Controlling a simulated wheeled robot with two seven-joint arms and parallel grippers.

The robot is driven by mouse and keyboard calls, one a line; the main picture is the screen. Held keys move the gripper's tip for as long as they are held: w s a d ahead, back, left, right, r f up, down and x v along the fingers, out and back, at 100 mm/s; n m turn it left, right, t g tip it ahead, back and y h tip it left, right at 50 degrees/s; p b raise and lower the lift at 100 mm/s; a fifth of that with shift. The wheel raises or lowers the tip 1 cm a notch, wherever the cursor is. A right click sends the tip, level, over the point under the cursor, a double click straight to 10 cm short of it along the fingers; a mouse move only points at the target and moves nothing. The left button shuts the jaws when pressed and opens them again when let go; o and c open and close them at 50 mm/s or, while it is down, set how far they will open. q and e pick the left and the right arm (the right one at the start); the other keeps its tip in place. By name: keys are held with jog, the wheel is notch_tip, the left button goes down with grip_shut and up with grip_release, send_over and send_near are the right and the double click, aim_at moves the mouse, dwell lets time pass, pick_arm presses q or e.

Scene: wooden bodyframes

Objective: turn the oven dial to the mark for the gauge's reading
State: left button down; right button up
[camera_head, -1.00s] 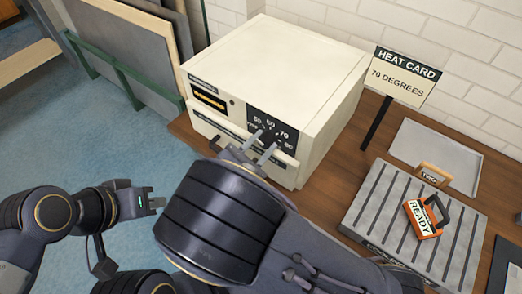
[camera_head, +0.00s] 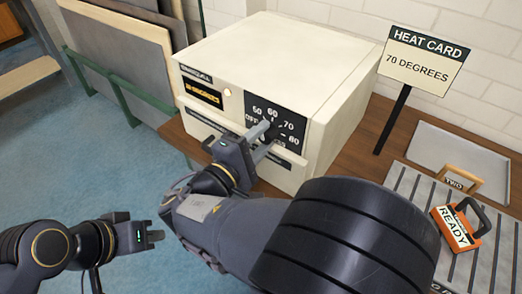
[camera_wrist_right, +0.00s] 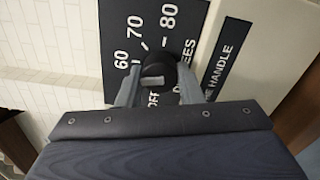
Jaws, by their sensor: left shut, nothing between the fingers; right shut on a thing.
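The white oven (camera_head: 270,60) stands on the wooden bench, with a black dial panel (camera_head: 290,117) marked OFF, 50, 60, 70 and 80. My right gripper (camera_head: 266,141) is shut on the black dial (camera_wrist_right: 181,68), one finger on each side. A pale bar on the dial points left in the right wrist view; which mark it meets is unclear, as a finger covers part of the panel. The heat card (camera_head: 425,62) reads 70 DEGREES. A small yellow-lettered display (camera_head: 202,92) is on the oven front. My left gripper (camera_head: 160,236) is shut and empty, away from the oven.
A slatted grey rack (camera_head: 415,190) at right bears an orange READY tag (camera_head: 456,229) and a wooden TWO block (camera_head: 459,177). A grey tray (camera_head: 470,155) lies behind. Boards in a green rack (camera_head: 130,105) stand left of the oven.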

jog(key=m+b, duration=0.3)
jog(key=b, duration=0.1)
jog(key=m+b, duration=0.3)
jog(key=b, duration=0.1)
jog(key=f+m+b, duration=0.1)
jog(key=m+b, duration=0.2)
jog(key=b, duration=0.2)
jog(key=m+b, duration=0.9)
jog(key=b, duration=0.4)
jog(key=shift+r+m+b, duration=0.15)
jog(key=shift+m+b, duration=0.15)
jog(key=shift+r+m+b, duration=0.2)
jog(key=shift+m+b, duration=0.9)
jog(key=shift+b, duration=0.05)
jog(key=o, duration=1)
jog(key=shift+r, duration=0.15)
jog(key=p+v, duration=0.2)
jog(key=v, duration=0.6)
